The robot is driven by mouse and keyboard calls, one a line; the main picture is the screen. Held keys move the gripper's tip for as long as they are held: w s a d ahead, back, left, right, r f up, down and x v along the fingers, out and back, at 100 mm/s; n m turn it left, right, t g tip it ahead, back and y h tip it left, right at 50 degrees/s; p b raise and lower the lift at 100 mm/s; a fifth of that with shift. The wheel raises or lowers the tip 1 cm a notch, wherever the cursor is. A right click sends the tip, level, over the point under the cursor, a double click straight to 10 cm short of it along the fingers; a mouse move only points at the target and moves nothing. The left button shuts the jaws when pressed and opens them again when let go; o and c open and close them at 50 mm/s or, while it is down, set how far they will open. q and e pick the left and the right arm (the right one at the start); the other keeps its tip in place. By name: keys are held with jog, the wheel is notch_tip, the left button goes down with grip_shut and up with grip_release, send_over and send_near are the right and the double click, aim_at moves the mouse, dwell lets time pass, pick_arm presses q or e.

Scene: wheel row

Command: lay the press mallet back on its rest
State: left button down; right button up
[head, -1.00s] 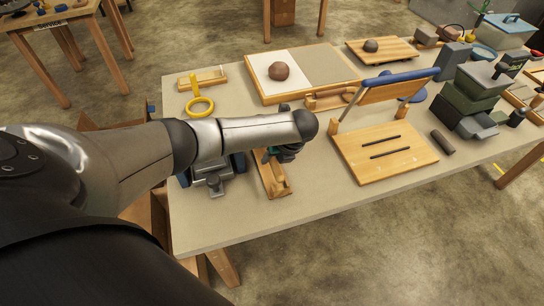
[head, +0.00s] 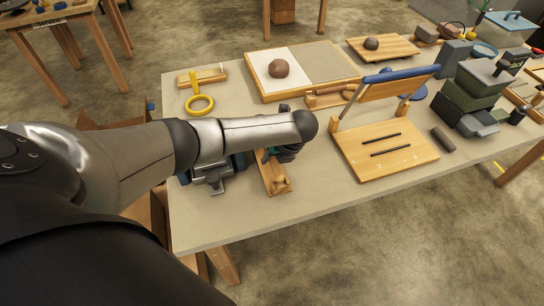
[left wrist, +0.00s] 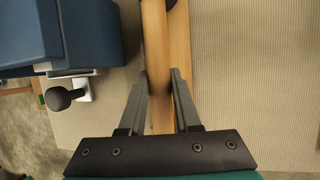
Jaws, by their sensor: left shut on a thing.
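My left gripper (left wrist: 160,75) is shut on the wooden handle of the press mallet (left wrist: 155,45), which runs up between the fingers in the left wrist view. The light wooden rest (left wrist: 180,50) shows right beside and under the handle. In the head view my left gripper (head: 281,155) is over the far part of the rest (head: 268,178), near the table's left end, and my forearm hides part of it. I cannot tell whether the mallet touches the rest. The mallet's head is not clearly seen. My right gripper is not in view.
A blue-grey press (head: 212,178) stands close left of the rest; its blue body (left wrist: 60,35) shows in the left wrist view. A wooden stand with a blue bar (head: 385,155) is to the right. The bare tabletop (head: 320,195) lies between. A yellow ring (head: 199,105) lies behind.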

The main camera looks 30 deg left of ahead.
pick_arm(q)
jog(key=shift+f+b, duration=0.3)
jog(key=shift+f, duration=0.15)
dwell(0.3)
jog(key=c, duration=0.5)
grip_release()
jog(key=shift+c, duration=0.2)
jog(key=p+v, duration=0.8)
jog(key=p, duration=0.1)
dwell(0.8)
